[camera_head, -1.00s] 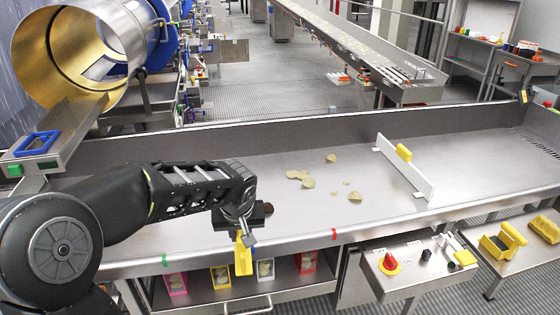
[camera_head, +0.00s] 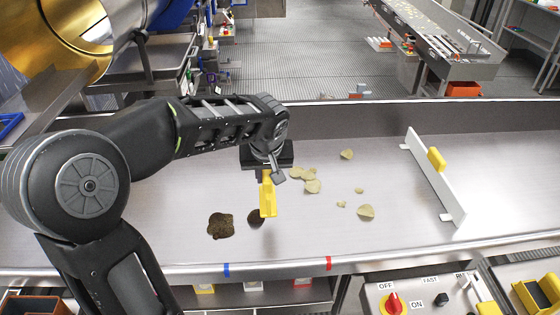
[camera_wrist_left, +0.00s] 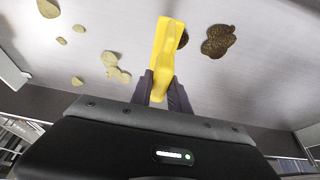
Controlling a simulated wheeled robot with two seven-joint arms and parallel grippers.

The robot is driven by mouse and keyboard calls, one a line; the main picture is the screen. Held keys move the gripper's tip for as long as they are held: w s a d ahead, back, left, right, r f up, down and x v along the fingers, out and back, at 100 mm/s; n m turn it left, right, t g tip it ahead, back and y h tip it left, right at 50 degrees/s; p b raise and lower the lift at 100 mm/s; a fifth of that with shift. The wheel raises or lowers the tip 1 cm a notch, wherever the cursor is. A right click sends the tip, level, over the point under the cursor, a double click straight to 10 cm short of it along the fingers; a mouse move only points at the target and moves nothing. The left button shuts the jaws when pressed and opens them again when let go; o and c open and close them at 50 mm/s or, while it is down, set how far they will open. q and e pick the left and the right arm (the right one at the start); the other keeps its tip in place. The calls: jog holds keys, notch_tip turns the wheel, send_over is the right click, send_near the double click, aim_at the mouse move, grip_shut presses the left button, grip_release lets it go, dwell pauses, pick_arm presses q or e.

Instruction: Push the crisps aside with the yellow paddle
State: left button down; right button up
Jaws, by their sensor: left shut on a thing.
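My left gripper (camera_head: 267,172) is shut on the yellow paddle (camera_head: 268,197), which hangs down over the steel tray. In the left wrist view the paddle (camera_wrist_left: 167,45) sticks out from between the fingers (camera_wrist_left: 160,88). Several pale crisps (camera_head: 308,178) lie on the tray to the right of the paddle, apart from it. They also show at the left of the wrist view (camera_wrist_left: 115,68). A dark brown patch (camera_head: 220,226) lies left of the paddle, and a smaller dark piece (camera_head: 256,217) is partly hidden behind the paddle. My right gripper is not in view.
A white divider (camera_head: 435,180) with a yellow handle stands across the tray at the right. A raised wall (camera_head: 340,122) runs along the tray's back. A control panel with a red knob (camera_head: 394,304) is below the front edge. A metal drum (camera_head: 75,40) stands at the upper left.

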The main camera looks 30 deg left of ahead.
pick_arm(q)
jog(key=shift+s+r, duration=0.1)
jog(key=shift+s, duration=0.15)
jog(key=shift+w, duration=0.1)
jog(key=shift+f, duration=0.3)
jog(key=shift+f+b, duration=1.25)
jog(key=shift+f, duration=0.5)
jog(key=shift+a, duration=0.1)
